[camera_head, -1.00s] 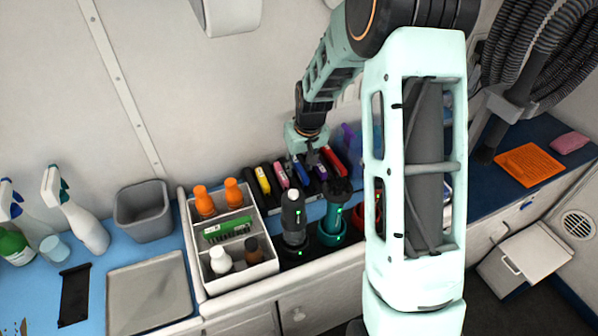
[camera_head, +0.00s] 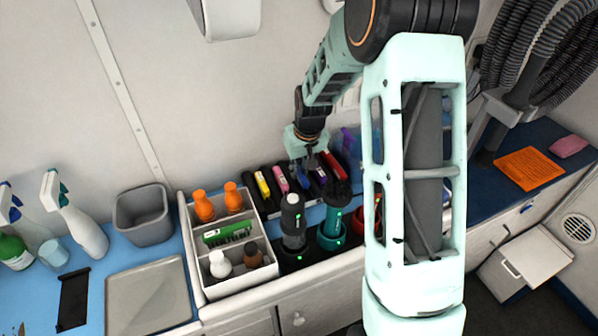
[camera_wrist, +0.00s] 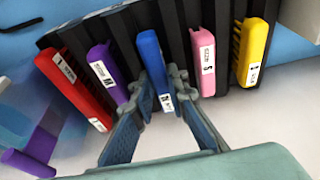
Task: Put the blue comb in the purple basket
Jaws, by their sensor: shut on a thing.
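The blue comb (camera_wrist: 150,58) stands in a slot of the black rack (camera_wrist: 113,42), between a purple comb (camera_wrist: 103,66) and a pink comb (camera_wrist: 201,45). My gripper (camera_wrist: 165,100) is shut on the blue comb, one finger on each side of its labelled end. In the head view my gripper (camera_head: 302,172) is at the rack by the back wall, and the blue comb is mostly hidden there.
A red comb (camera_wrist: 73,88) and a yellow comb (camera_wrist: 255,50) share the rack. Upright clippers (camera_head: 293,222) stand in front of it. A white caddy (camera_head: 240,280) with bottles is to the left.

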